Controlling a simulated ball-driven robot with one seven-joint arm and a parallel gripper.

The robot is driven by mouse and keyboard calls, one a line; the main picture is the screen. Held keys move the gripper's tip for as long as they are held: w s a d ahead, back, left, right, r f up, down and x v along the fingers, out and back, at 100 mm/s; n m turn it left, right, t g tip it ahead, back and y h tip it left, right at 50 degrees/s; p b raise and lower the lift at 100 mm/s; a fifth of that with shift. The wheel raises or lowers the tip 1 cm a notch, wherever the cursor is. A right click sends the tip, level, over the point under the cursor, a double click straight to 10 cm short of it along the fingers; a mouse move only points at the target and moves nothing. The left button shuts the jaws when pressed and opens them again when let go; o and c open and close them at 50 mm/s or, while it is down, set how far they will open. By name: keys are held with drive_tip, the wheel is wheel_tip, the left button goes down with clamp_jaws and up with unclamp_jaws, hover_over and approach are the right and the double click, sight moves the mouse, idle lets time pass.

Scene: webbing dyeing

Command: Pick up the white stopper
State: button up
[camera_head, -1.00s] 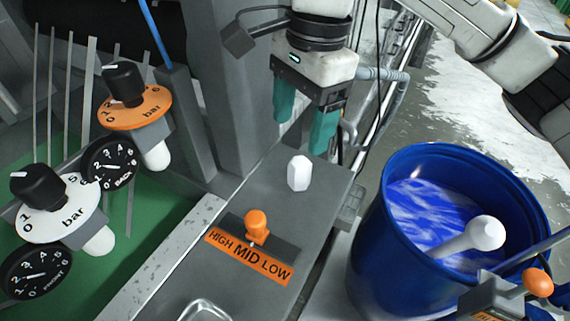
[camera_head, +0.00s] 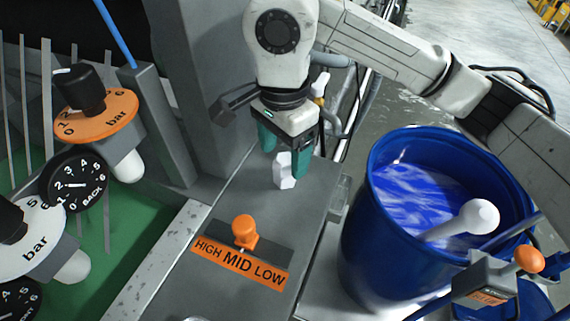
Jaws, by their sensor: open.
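The white stopper (camera_head: 284,171) stands upright on the grey ledge (camera_head: 222,228), behind the orange lever. My gripper (camera_head: 284,150) has two green fingers and points down at the stopper. The fingers are open, one to the left and one to the right of the stopper's upper part. The left finger is partly hidden. I cannot tell whether either finger touches the stopper.
An orange-knobbed lever (camera_head: 244,229) with a HIGH MID LOW label stands in front of the stopper. A blue barrel (camera_head: 360,235) of blue liquid with a white-ended rod (camera_head: 478,217) stands right. Gauges and an orange dial (camera_head: 120,105) are left.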

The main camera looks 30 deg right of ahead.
drive_tip(key=shift+f, duration=1.35)
drive_tip(key=c, duration=1.1)
